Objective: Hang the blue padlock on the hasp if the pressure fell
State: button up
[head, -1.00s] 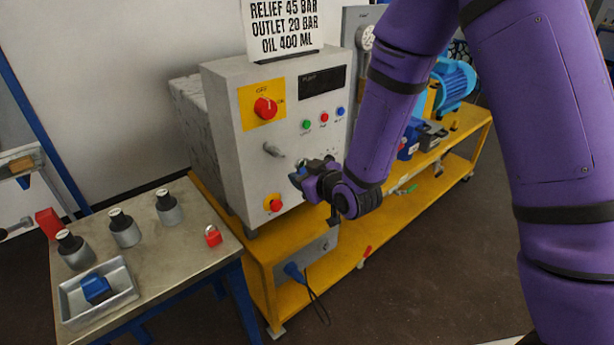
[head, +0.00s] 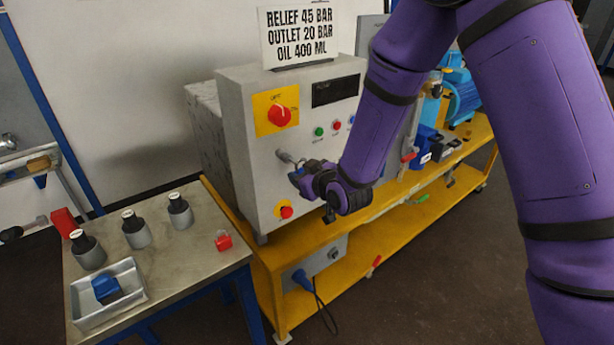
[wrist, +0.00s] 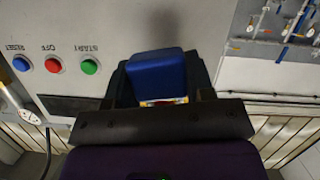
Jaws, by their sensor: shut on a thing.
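My gripper (head: 306,176) is in front of the grey control cabinet (head: 240,150). In the wrist view my gripper (wrist: 158,98) is shut on a blue block-shaped body, which looks like the blue padlock (wrist: 157,72). Its shackle is not visible there. In the head view the gripper end is just below and right of a metal fitting that looks like the hasp (head: 286,156); I cannot tell whether they touch. Another blue object (head: 107,289) lies in the metal tray (head: 138,297). The pressure gauge is hidden behind my arm in the head view.
The cabinet carries a red rotary switch (head: 280,115), a red knob (head: 286,212) and a dark display (head: 336,90). A specification sign (head: 298,34) is above.

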jog(key=shift+r+x, duration=0.25)
jog(key=shift+x, duration=0.85)
jog(key=shift+w+a+f, duration=0.4)
jog(key=shift+w+a, duration=0.05)
jog(key=shift+w, duration=0.1)
jog(key=o, duration=1)
